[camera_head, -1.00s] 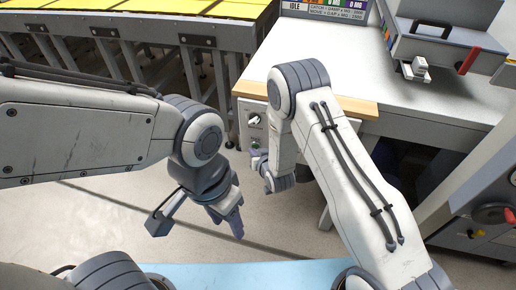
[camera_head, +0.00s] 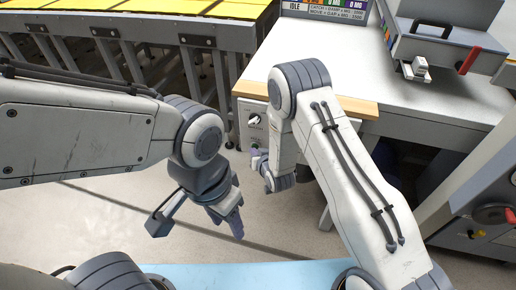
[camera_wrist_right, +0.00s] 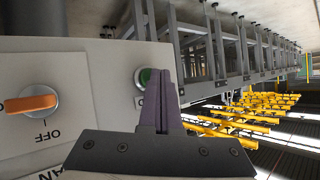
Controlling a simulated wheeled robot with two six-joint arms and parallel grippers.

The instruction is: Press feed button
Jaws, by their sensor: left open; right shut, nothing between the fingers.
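A round green button (camera_wrist_right: 143,78) with a dark ring sits on a light control panel (camera_wrist_right: 85,70) in the right wrist view. My right gripper (camera_wrist_right: 156,48) is shut and empty, its fingertips beside the button and covering part of its right side. I cannot tell whether they touch. In the head view the panel (camera_head: 243,108) is on the table's front side, and my right gripper (camera_head: 256,160) is at its lower edge, partly behind my right arm. My left gripper (camera_head: 197,222) is open and empty, hanging over the floor to the lower left.
An orange rotary knob (camera_wrist_right: 30,104) marked OFF is left of the button. A white table (camera_head: 360,70) with a wooden front edge bears a grey machine (camera_head: 440,50) and a display (camera_head: 325,10). A roller conveyor (camera_head: 140,25) stands at the back left.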

